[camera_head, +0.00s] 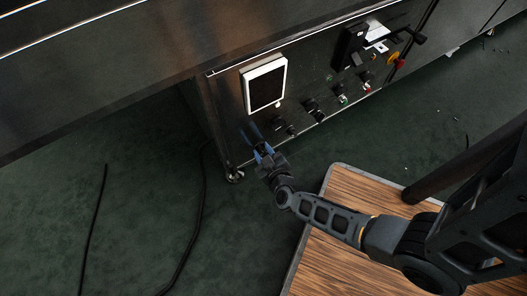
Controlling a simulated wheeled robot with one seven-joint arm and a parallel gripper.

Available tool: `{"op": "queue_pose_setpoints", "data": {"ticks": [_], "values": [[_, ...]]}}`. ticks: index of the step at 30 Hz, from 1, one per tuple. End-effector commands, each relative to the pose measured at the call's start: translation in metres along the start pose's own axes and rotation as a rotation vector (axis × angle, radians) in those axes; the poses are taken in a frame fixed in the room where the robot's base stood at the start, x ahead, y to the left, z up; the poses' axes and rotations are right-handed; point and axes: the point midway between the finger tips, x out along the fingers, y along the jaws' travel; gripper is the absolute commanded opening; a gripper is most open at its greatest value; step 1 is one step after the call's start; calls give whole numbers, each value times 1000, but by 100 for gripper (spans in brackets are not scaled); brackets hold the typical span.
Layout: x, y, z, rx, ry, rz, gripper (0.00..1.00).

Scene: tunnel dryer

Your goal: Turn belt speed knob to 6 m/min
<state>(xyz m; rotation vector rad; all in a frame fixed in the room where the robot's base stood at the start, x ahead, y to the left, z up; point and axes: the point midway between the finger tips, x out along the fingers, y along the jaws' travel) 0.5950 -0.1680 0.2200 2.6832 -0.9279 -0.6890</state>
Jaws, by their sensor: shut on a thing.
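My gripper (259,143) is at the lower left of the dryer's steel control panel (225,118). Its bluish fingers are shut on a small dark knob, which they mostly hide. Scale marks, pointer and label are too small to read, so I cannot tell the speed setting or confirm that this is the belt speed knob. More dark knobs sit in a row up and to the right, one just beside my gripper (284,127) and another farther along (313,109).
A white-framed dark screen (265,86) is above the knobs. A lever switch box (352,46) and a red and yellow button (397,60) are to the right. A wood-topped table (345,190) stands below my arm. Black cables (196,222) lie on the green floor.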

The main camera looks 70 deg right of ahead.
Motion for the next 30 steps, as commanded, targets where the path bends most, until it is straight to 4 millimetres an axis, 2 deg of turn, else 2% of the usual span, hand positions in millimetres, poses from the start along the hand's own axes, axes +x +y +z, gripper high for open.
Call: {"op": "queue_pose_setpoints", "data": {"ticks": [8, 30], "values": [[0, -1, -3, -96, -1, 39, 4], [3, -10, 4, -576, 1, 241, 4]]}}
